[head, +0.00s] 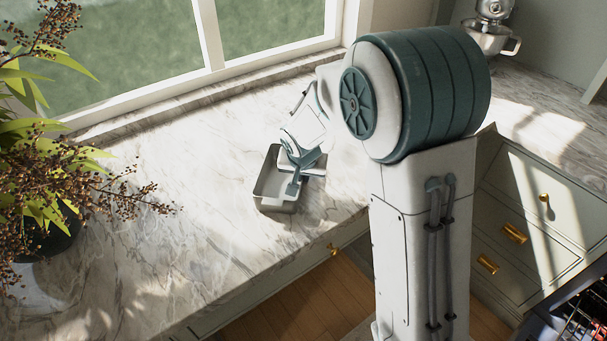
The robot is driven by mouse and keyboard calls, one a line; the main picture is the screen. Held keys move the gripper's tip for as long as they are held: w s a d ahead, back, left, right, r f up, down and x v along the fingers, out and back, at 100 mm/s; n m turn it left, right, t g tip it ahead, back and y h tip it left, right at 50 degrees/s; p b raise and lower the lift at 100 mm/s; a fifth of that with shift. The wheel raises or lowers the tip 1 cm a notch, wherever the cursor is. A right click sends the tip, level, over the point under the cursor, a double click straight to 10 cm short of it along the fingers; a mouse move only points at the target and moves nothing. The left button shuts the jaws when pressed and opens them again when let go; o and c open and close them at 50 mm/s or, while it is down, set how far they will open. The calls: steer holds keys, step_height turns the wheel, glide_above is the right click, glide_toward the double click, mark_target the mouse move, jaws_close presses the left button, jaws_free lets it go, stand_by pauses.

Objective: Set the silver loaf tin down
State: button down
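The silver loaf tin (276,207) is a small rectangular metal tin on or just above the marble counter, left of my arm. My gripper (296,182) is at the tin's right side, with a finger reaching down over or into it. The gripper body hides the tin's far right part. I cannot tell whether the fingers are closed on the tin's wall, nor whether the tin's base touches the counter.
The marble counter (165,235) is bare left of the tin. A potted plant (50,240) with berry sprigs stands at the left. A window runs along the back. A stand mixer (492,35) is at the back right. Drawers (530,215) are below the right counter.

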steer(key=shift+f, duration=0.1)
steer(key=c, duration=1.7)
jaws_free()
steer(key=shift+r, duration=0.35)
steer(key=v, duration=1.2)
steer(key=s+d, duration=0.4)
steer(key=s, duration=0.3)
steer(key=s+d+n+g, duration=0.1)
steer(key=s+d, duration=0.4)
steer(key=s, duration=0.2)
steer(key=s+d+n+b, duration=0.1)
steer(key=s+d, duration=0.3)
steer(key=s, duration=0.3)
steer(key=shift+d+g, duration=0.15)
steer(key=shift+g, duration=0.15)
